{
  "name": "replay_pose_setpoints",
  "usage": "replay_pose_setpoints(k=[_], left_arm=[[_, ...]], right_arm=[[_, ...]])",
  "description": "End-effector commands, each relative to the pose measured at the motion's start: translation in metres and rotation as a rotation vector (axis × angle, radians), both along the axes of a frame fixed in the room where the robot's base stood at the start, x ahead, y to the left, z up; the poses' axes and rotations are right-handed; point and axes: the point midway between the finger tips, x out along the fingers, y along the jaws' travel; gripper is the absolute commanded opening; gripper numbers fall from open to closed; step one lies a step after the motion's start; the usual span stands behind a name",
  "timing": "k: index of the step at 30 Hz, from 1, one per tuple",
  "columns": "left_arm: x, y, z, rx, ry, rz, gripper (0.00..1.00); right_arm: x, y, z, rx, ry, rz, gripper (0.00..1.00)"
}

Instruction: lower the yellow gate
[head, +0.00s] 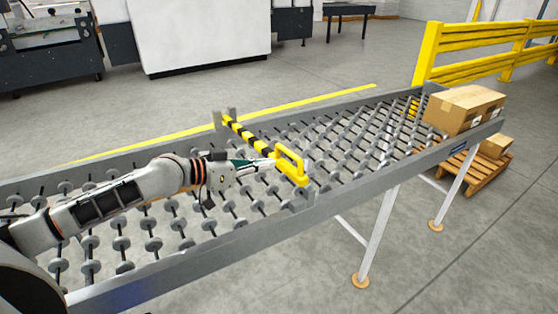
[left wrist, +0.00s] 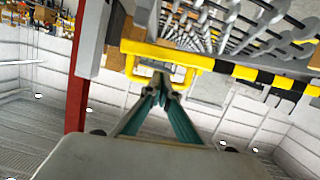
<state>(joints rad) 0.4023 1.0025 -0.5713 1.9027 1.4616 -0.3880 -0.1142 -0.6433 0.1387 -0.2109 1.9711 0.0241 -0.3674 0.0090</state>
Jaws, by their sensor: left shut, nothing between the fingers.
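The yellow gate is a bar with black and yellow stripes (head: 247,137) that spans the skate-wheel conveyor from the far rail to the near rail. A yellow loop handle (head: 291,158) stands at its near end. My left gripper (head: 271,163) is at the handle, on its left side. In the left wrist view, the fingertips (left wrist: 159,82) are together, empty, and overlap the handle's loop (left wrist: 188,78); I cannot tell whether they touch it. The striped bar (left wrist: 265,77) runs to the right there. My right gripper is not in view.
The conveyor (head: 110,250) has grey side rails and many small wheels. A cardboard box (head: 465,108) sits at its far right end. A smaller box (head: 495,146) is on a wooden pallet (head: 470,172) below. A yellow guard rail (head: 480,38) stands behind.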

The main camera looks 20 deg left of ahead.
Motion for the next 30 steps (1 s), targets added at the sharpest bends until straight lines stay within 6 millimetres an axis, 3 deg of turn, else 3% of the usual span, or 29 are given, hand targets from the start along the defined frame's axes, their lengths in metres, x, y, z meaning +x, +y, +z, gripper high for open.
replay_pose_setpoints(k=[10,25,30], left_arm=[[0.031,-0.025,-0.010,0.000,-0.001,0.001,0.00],[0.034,-0.028,-0.012,0.001,0.000,0.000,0.00],[0.034,-0.029,-0.024,0.001,-0.001,0.000,0.00]], right_arm=[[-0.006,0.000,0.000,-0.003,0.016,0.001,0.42],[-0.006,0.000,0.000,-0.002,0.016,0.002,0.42],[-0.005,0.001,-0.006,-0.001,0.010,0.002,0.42]])
